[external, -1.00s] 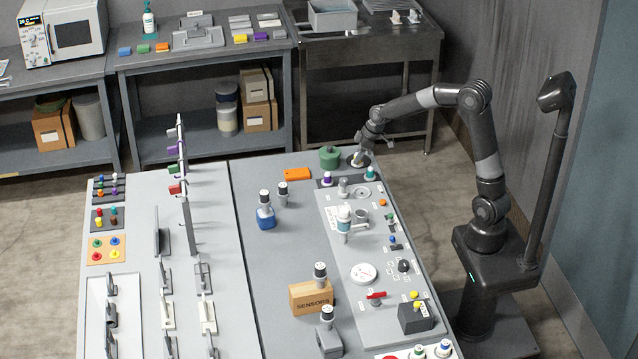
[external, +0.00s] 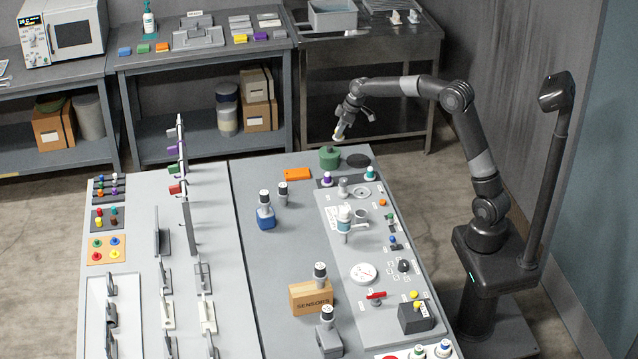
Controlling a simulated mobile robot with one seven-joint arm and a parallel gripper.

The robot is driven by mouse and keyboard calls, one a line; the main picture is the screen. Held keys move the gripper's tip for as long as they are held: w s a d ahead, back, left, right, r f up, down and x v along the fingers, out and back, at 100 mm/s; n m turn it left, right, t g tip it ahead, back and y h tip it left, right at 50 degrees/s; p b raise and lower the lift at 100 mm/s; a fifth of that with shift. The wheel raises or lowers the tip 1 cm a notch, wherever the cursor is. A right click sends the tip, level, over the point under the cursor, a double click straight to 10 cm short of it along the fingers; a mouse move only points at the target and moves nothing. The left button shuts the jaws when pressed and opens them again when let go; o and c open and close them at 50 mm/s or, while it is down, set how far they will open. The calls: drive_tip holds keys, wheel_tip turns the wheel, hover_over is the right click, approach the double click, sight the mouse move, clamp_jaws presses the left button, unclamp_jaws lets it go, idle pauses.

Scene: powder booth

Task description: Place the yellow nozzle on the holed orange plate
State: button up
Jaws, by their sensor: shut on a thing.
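My gripper (external: 344,127) is shut on a small pale, yellowish piece (external: 339,137), which I take to be the yellow nozzle. It is held in the air, tilted, just above and right of the green pot (external: 329,158) in the picture. The fingers hide part of the nozzle. The orange plate (external: 297,174) lies flat on the grey table, left of the green pot, with nothing on it. Its holes are too small to make out.
A black disc (external: 358,160) lies bare on the table right of the green pot. A purple-topped bottle (external: 327,179) and a teal-topped bottle (external: 370,173) stand in front. A dark-capped grey bottle (external: 283,194) stands near the plate. The table left of the plate is clear.

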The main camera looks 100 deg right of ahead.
drive_tip(key=w, duration=0.2)
drive_tip(key=w+d, duration=0.1)
drive_tip(key=shift+w+d+f, duration=0.1)
drive_tip(key=shift+w+d, duration=0.05)
drive_tip(key=shift+w, duration=0.2)
hover_over(301, 171)
drive_tip(key=s, duration=0.2)
drive_tip(key=f, duration=0.6)
drive_tip(key=shift+w+a+f, duration=0.15)
drive_tip(key=shift+a+f, duration=0.1)
drive_tip(key=shift+f, duration=0.15)
drive_tip(key=shift+w+f, duration=0.1)
drive_tip(key=shift+f, duration=1.95)
drive_tip(key=shift+f, duration=0.15)
drive_tip(key=o, duration=1)
